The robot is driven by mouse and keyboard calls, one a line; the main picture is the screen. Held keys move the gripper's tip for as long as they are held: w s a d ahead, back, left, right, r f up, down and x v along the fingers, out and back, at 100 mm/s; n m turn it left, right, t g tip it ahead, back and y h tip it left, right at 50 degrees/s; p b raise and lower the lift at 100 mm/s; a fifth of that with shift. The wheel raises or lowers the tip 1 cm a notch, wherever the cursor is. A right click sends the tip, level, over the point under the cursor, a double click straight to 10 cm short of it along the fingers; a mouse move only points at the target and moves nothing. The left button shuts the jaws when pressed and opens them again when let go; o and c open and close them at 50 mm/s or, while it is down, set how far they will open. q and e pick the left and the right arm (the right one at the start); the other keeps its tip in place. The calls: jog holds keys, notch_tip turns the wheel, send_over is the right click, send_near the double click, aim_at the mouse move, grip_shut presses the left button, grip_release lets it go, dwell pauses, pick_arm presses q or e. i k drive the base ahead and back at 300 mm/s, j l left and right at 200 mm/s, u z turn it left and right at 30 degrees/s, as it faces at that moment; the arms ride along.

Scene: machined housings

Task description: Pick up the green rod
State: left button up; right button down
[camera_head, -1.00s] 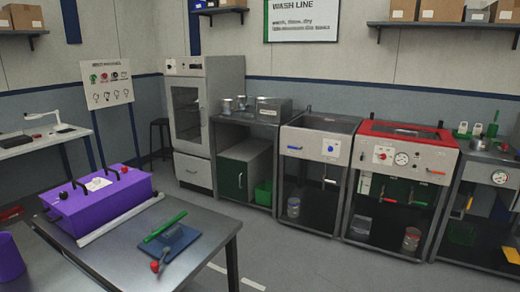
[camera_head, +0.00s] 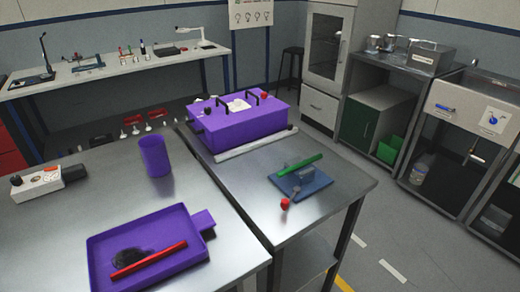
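The green rod (camera_head: 300,164) lies tilted across a small grey block on a blue plate (camera_head: 317,181), near the right end of the metal table. A red ball on a short lever (camera_head: 285,204) sticks out at the front of the plate. Neither of my grippers shows in the head view.
A purple box with black handles (camera_head: 250,132) stands behind the rod, with a pale bar along its front. A purple tray (camera_head: 205,246) holding a red rod (camera_head: 150,259) and a purple cup (camera_head: 154,156) stand on the left table. Bare metal surrounds the blue plate.

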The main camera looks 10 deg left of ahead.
aim_at(281, 174)
jog(key=u, duration=0.1)
jog(key=i+l+u, duration=0.25)
jog(key=l, duration=0.35)
jog(key=i+l+u, duration=0.1)
jog(key=i+l, duration=0.15)
jog(key=i+l+u, duration=0.1)
jog(key=l, duration=0.3)
